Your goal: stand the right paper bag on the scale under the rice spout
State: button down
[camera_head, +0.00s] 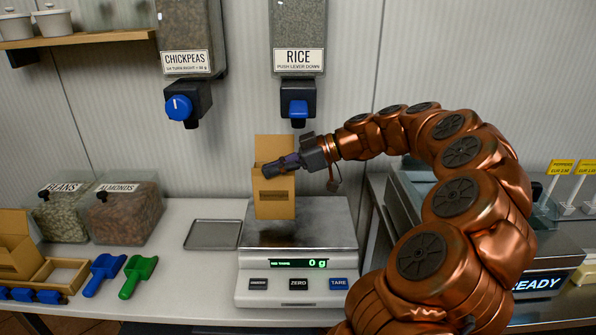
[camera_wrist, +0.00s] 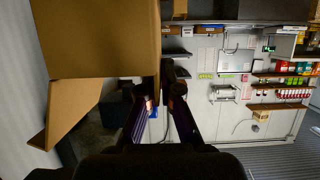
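The brown paper bag (camera_head: 275,203) is upright and open at the top, over the scale's plate and below the rice spout (camera_head: 298,108). A shadow lies on the plate beneath it, and its bottom looks slightly clear of the plate. The scale (camera_head: 325,225) reads 0 g. My gripper (camera_head: 280,166) is at the bag's upper part, its fingers closed on the bag's wall. In the wrist view the bag (camera_wrist: 100,40) fills the upper left, with its edge running between the fingers (camera_wrist: 160,98). The rice dispenser (camera_head: 298,35) hangs above with a blue lever.
The chickpeas dispenser (camera_head: 187,98) with a blue knob hangs to the left. A metal tray (camera_head: 213,234) lies left of the scale. Blue (camera_head: 104,273) and green (camera_head: 138,275) scoops, a wooden holder (camera_head: 62,274) and another brown bag (camera_head: 14,240) are farther left. A checkout machine (camera_head: 545,250) stands right.

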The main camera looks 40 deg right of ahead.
jog(key=w+d+f+p, duration=0.1)
jog(key=d+f+p, duration=0.1)
jog(key=d+f, duration=0.2)
jog(key=d, duration=0.3)
jog(key=shift+d+f, duration=0.15)
jog(key=shift+d, duration=0.25)
dwell(0.3)
jog(key=c, duration=1.9)
grip_release()
jog(key=shift+f, duration=0.1)
jog(key=o, duration=0.6)
jog(key=shift+r+p, duration=0.25)
jog(key=shift+p, duration=0.1)
